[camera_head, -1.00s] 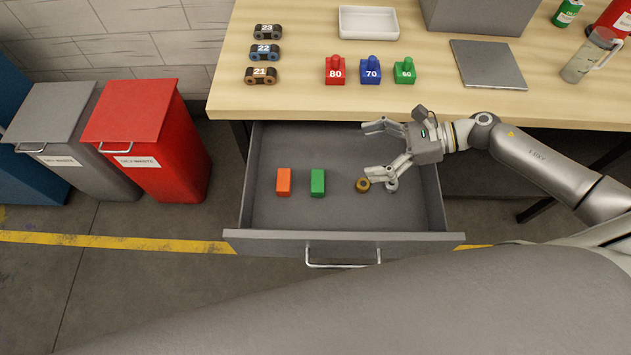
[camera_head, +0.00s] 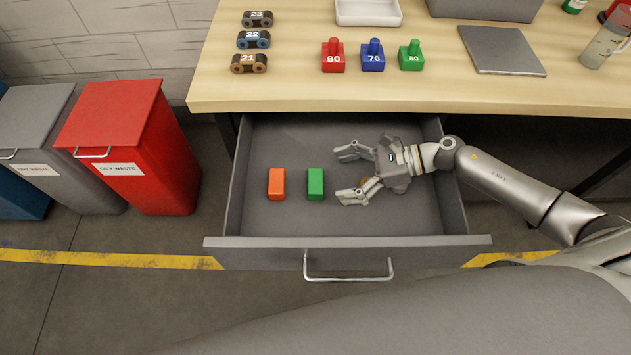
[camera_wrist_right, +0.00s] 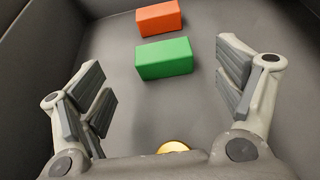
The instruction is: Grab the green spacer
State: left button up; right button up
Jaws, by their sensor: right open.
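The green spacer (camera_head: 315,184) is a small green block lying in the open grey drawer (camera_head: 262,226). It also shows in the right wrist view (camera_wrist_right: 164,59), ahead of and between the fingers. An orange block (camera_head: 276,184) lies to its left, and shows beyond it in the wrist view (camera_wrist_right: 159,18). My right gripper (camera_head: 343,173) is open and empty over the drawer, a little to the right of the green spacer and apart from it, with its fingers pointing left. My left gripper is not in view.
A brass-coloured round part (camera_wrist_right: 172,147) is partly hidden under my right gripper. Drawer walls surround the blocks. The table (camera_head: 290,93) above holds red (camera_head: 333,57), blue (camera_head: 373,58) and green (camera_head: 411,58) numbered pieces. A red bin (camera_head: 128,150) stands left of the drawer.

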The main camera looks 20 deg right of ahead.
aim_at(317, 180)
jog(key=p+x, duration=0.1)
jog(key=x, duration=0.3)
jog(key=shift+w+a+f, duration=0.1)
jog(key=shift+w+a, duration=0.15)
jog(key=shift+w+a+f+p, duration=0.1)
jog(key=shift+a+f+p, duration=0.2)
jog(key=shift+a, duration=0.15)
jog(key=c, duration=1.1)
